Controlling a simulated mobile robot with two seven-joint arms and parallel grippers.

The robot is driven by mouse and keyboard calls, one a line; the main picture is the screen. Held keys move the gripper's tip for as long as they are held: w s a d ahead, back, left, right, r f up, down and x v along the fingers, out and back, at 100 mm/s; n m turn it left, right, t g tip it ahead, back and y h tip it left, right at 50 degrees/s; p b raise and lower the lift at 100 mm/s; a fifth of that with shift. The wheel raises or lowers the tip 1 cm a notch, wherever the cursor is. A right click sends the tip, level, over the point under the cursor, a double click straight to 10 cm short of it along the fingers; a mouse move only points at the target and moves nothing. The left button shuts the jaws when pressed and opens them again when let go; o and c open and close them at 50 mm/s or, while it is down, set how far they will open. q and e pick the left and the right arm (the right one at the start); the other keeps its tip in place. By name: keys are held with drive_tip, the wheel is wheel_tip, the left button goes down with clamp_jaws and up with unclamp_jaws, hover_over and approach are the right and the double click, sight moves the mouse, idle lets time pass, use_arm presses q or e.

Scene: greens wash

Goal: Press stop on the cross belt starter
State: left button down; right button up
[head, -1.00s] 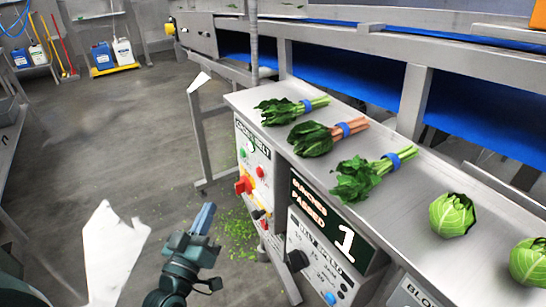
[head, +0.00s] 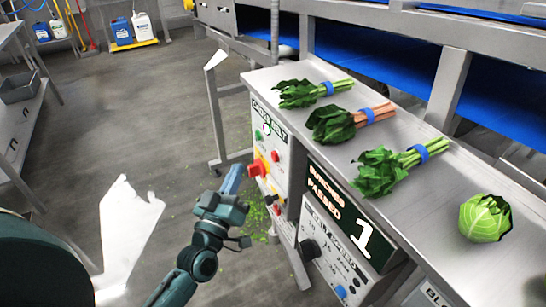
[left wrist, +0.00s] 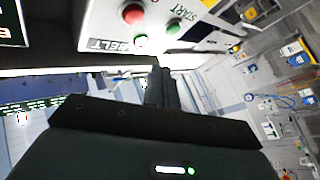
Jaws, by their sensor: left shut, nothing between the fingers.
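The cross belt starter (head: 268,140) is a pale panel on the end of the steel bench, lettered at its top. In the head view it has a green button (head: 258,135), a red button (head: 276,156) and a larger red knob on yellow (head: 257,168). In the left wrist view the red button (left wrist: 133,14) and the green button (left wrist: 174,27), beside the word START, are at the top. My left gripper (head: 235,172) is shut and empty, just left of the panel in the picture; I see no contact. Its fingers also show in the wrist view (left wrist: 161,85). My right gripper is out of view.
The bench top (head: 420,205) bears bunches of greens and a cabbage (head: 485,217). Below its edge are a counter sign (head: 340,215) reading 1 and another control panel (head: 330,255) with a black knob. A steel post frame (head: 222,120) stands behind. The floor at left is mostly clear.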

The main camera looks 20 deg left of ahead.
sight(275, 156)
use_arm(q)
drive_tip(key=w+d, duration=0.3)
drive_tip(key=w, duration=0.1)
drive_tip(key=shift+w+d, duration=0.1)
drive_tip(key=shift+d, duration=0.3)
idle(0.4)
idle(0.8)
drive_tip(key=shift+w+d, duration=0.1)
drive_tip(key=shift+w, duration=0.05)
idle(0.5)
drive_tip(key=shift+w+d, duration=0.2)
